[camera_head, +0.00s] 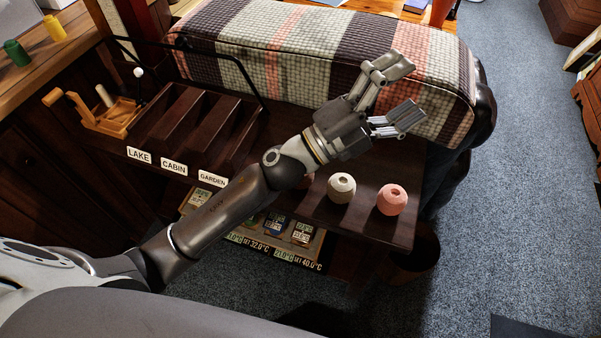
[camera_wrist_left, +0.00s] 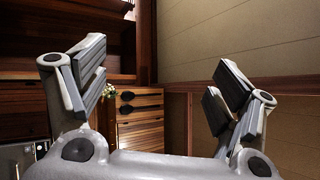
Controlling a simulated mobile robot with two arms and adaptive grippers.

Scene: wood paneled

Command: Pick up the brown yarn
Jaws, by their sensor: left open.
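My left gripper (camera_head: 402,92) is open and empty, held up in front of the striped cushion, above the dark wooden bench. Its two spread fingers also show in the left wrist view (camera_wrist_left: 158,85), with nothing between them. A white yarn ball (camera_head: 341,187) and a pink yarn ball (camera_head: 392,199) sit on the bench, below the gripper in the picture. A reddish-brown bit (camera_head: 306,181) shows beside the white ball, mostly hidden behind my left forearm. I cannot tell for sure that it is the brown yarn. My right gripper is not in view.
A divided dark rack (camera_head: 190,125) labelled LAKE, CABIN and GARDEN stands left of my forearm. A padded striped cushion (camera_head: 290,45) lies behind the bench. A lower shelf holds small framed displays (camera_head: 301,232). Blue carpet (camera_head: 530,150) is open at right.

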